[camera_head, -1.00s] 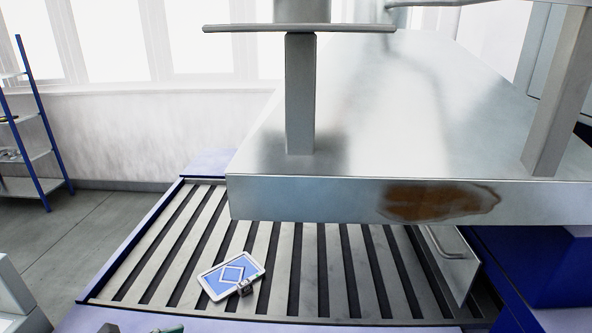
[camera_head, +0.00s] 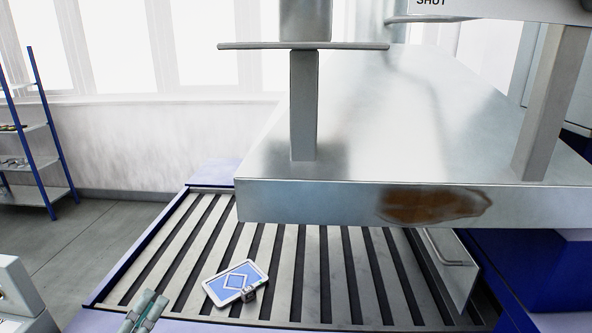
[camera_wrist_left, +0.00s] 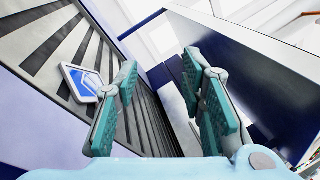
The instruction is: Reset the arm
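My left gripper (camera_head: 150,303) shows at the bottom left of the head view, over the near edge of the slatted bed. In the left wrist view its two teal-padded fingers (camera_wrist_left: 160,75) stand apart with nothing between them. A white-framed blue plate with a white diamond (camera_head: 236,283) lies on the slats, right of the gripper and apart from it. The plate also shows in the left wrist view (camera_wrist_left: 82,82), left of the fingers. My right gripper is in neither view.
The slatted bed (camera_head: 180,240) has a blue frame. A large metal gantry block (camera_head: 400,150) with a rusty patch overhangs its back, carrying posts (camera_head: 304,105). A panel with a handle (camera_head: 452,265) hangs at the right. A blue shelf rack (camera_head: 43,130) stands far left.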

